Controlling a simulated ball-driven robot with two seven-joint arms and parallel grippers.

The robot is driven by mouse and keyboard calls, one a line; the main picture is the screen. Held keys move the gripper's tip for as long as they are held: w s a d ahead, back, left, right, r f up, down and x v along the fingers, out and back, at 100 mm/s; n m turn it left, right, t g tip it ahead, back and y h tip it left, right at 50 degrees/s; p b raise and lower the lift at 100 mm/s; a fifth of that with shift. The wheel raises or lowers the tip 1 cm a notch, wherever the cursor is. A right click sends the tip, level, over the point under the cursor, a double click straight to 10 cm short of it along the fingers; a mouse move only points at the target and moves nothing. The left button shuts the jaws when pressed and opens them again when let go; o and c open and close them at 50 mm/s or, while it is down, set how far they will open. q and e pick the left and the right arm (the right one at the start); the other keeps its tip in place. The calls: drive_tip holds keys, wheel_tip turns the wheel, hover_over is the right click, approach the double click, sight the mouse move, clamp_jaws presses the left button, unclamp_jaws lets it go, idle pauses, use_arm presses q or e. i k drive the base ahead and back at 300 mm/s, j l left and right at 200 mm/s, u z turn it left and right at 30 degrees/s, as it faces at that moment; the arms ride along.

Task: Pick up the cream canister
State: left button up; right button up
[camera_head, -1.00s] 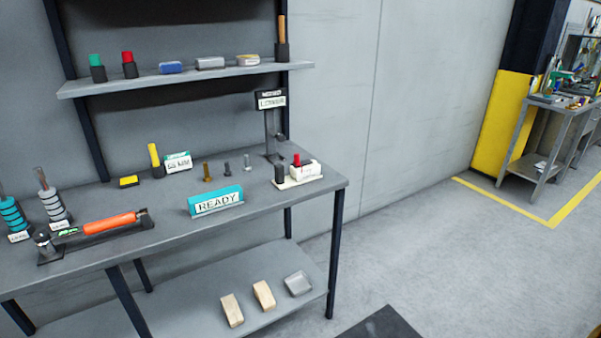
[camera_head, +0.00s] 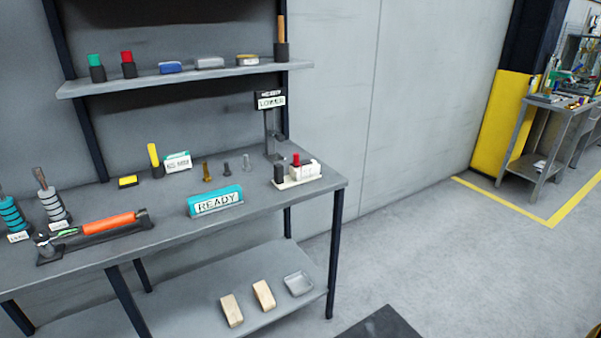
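I see no object that is plainly a cream canister. A small round tin with a pale yellowish band (camera_head: 247,60) sits at the right part of the upper shelf. A cream-white block (camera_head: 306,170) stands on a pale tray (camera_head: 290,184) at the right end of the workbench, beside a red-topped piece and a dark cylinder (camera_head: 279,173). I cannot tell whether either of these is the canister. Neither of my grippers is in view.
The grey workbench (camera_head: 130,212) holds a teal READY sign (camera_head: 216,202), an orange cylinder tool (camera_head: 108,223) and ringed posts at the left. Wooden blocks and a metal tray (camera_head: 298,284) lie on the lower shelf. The floor at right (camera_head: 440,260) is clear.

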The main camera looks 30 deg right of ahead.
sight(311, 170)
drive_tip(key=i+l, duration=0.2)
drive_tip(key=l, duration=0.2)
drive_tip(key=i+l, duration=0.15)
drive_tip(key=l, duration=0.2)
drive_tip(key=i+l, duration=0.2)
drive_tip(key=l, duration=0.2)
drive_tip(key=i+l, duration=0.2)
drive_tip(key=l, duration=0.2)
drive_tip(key=i+l, duration=0.2)
drive_tip(key=l, duration=0.2)
drive_tip(key=i+l, duration=0.15)
drive_tip(key=l, duration=0.2)
drive_tip(key=i+l, duration=0.2)
drive_tip(key=l, duration=0.2)
